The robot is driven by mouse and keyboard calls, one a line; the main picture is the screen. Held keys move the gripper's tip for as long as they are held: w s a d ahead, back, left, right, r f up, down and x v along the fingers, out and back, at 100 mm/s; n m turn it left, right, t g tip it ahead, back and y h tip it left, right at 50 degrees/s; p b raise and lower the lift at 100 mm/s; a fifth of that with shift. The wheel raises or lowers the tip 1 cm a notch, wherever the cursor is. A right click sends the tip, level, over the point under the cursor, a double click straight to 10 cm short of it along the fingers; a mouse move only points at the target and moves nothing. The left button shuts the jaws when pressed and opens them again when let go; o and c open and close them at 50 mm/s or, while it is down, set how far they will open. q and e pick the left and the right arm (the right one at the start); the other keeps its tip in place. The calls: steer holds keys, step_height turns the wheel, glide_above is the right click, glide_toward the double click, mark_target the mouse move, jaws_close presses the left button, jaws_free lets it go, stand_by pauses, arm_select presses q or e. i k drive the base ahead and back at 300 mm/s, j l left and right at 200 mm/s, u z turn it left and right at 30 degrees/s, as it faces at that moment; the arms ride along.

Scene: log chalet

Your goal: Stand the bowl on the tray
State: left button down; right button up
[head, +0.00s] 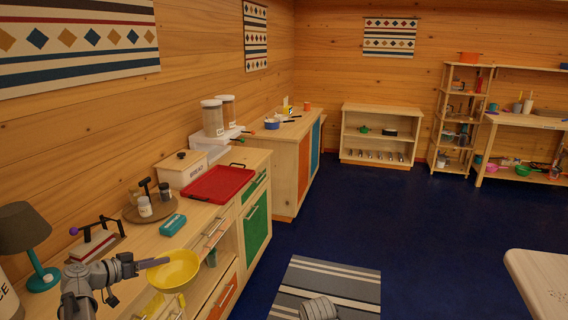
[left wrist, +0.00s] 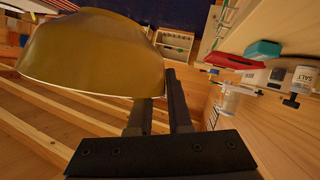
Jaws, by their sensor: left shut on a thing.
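The yellow bowl (head: 173,270) is in the air in front of the left counter, its open side facing up in the head view. My left gripper (head: 153,263) is shut on the rim of the bowl at its left side. In the left wrist view the bowl (left wrist: 95,55) fills the upper left, beside the dark fingers (left wrist: 165,95). The red tray (head: 220,183) lies flat and empty on the counter, farther back than the bowl. The tray (left wrist: 235,62) also shows in the left wrist view. My right gripper is not in view.
On the counter (head: 190,222), a teal box (head: 173,224) lies between bowl and tray. A striped rug (head: 325,283) lies on the floor.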

mark_target(221, 183)
steer(key=i, duration=2.8)
steer(key=u, duration=0.3)
